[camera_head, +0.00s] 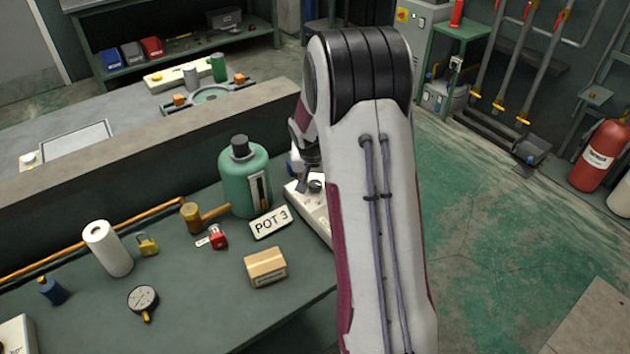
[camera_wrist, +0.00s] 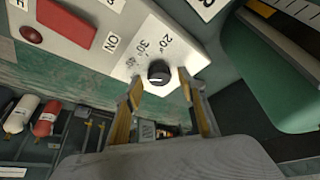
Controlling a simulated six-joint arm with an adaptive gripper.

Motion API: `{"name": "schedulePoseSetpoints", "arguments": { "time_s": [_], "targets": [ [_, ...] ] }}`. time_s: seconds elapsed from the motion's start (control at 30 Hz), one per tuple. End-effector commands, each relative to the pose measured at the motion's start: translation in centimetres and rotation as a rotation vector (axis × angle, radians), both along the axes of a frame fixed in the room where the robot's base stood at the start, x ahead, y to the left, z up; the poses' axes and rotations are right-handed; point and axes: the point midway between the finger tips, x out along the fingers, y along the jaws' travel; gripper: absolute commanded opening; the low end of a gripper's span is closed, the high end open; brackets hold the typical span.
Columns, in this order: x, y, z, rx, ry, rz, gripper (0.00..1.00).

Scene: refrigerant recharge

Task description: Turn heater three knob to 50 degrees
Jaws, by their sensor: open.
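The heater is a white box (camera_head: 312,212) on the bench beside the "POT 3" sign (camera_head: 270,222), partly hidden by my arm in the head view. In the wrist view the white heater panel (camera_wrist: 130,62) carries a black round knob (camera_wrist: 158,71) with a short white pointer mark. Printed marks 20° and 30° are readable beside the knob; another mark near the left finger is unclear. My gripper (camera_wrist: 161,81) is open, its yellow-lined fingertips on either side of the knob's near edge. I cannot tell whether they touch it. My arm hides most of the gripper in the head view.
The same panel has a red switch (camera_wrist: 68,22), a red lamp (camera_wrist: 31,35) and an "ON" label. A green tank (camera_head: 246,182) stands close on the left.

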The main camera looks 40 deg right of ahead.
Motion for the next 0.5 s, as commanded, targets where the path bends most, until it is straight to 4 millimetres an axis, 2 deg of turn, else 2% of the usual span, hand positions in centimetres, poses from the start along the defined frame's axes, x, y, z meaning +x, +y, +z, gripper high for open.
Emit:
{"name": "schedulePoseSetpoints", "arguments": {
  "time_s": [0.43, 0.47, 0.5],
  "targets": [
    [0.16, -0.13, -0.44, 0.0, 0.0, -0.001, 0.41],
    [0.15, -0.13, -0.43, 0.0, 0.0, -0.001, 0.35],
    [0.15, -0.12, -0.43, 0.0, 0.0, -0.001, 0.25]
  ]
}}
